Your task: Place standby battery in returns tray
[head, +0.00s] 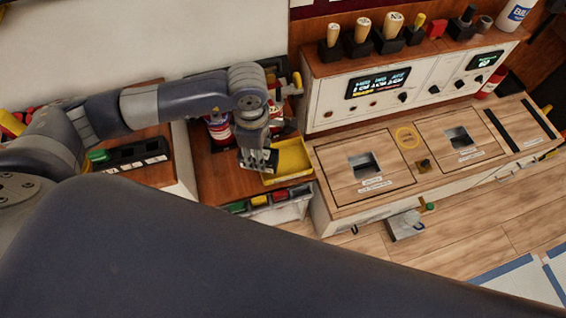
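A yellow open tray (291,154), probably the returns tray, sits on the wooden side counter left of the console. My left gripper (258,163) reaches down from above at the tray's left edge. A small dark piece with light spots shows at its fingertips. I cannot tell whether this is part of the fingers or a held battery. No standby battery can be made out for certain. My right gripper is not in view.
Red-and-white cans (218,129) stand behind the gripper. The console (350,185) with square openings stands to the right. Coloured blocks (260,200) line the counter's front edge. A black switch strip (135,155) lies left. My dark arm link covers the foreground.

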